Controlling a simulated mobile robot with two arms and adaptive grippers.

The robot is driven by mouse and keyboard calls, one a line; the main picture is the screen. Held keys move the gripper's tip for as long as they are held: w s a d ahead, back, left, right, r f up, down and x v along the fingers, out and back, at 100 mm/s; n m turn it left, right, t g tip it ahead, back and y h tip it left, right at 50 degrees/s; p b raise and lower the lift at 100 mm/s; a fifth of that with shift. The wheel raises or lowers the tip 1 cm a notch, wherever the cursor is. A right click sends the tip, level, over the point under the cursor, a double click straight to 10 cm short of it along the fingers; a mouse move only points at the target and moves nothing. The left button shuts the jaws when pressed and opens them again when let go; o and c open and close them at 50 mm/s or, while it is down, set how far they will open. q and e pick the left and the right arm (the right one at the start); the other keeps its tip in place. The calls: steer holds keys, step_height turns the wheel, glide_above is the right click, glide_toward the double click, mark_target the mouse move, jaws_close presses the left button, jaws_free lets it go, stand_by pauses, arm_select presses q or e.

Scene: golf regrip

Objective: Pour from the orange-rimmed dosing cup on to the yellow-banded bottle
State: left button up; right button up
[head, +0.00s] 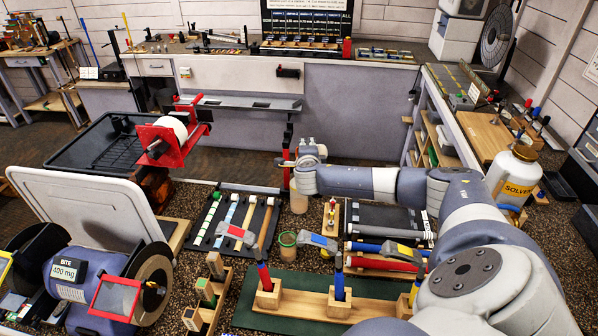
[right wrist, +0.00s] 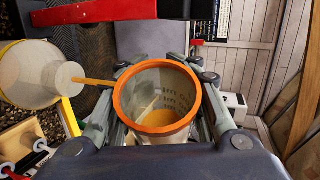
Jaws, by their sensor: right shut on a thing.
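My right gripper (head: 306,157) is shut on the orange-rimmed dosing cup (right wrist: 158,103). In the right wrist view the cup is between the fingers, with amber liquid inside and grey marks on its wall. A thin amber streak (right wrist: 98,82) runs between the cup's rim and the neck of a pale vessel (right wrist: 28,78), and it looks like falling liquid. A yellow strip (right wrist: 69,117) shows near that neck; I cannot tell whether it is the vessel's band. In the head view a pale tan cylinder (head: 299,199) stands below the gripper. My left gripper is not in view.
A green-rimmed cup (head: 288,247), a wooden stand with hammers (head: 312,301) and a red tape dispenser (head: 170,135) are nearby. A grinder (head: 95,285) fills the front left.

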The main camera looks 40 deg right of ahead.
steer(key=shift+d+n+h, duration=0.1)
steer(key=shift+n+h, duration=0.4)
steer(key=shift+n, duration=0.1)
stand_by(1.8)
steer(key=shift+r, duration=0.15)
stand_by(2.2)
steer(key=m+y, duration=0.2)
steer(key=m, duration=0.1)
steer(key=shift+a+y, duration=0.4)
steer(key=shift+w, duration=0.1)
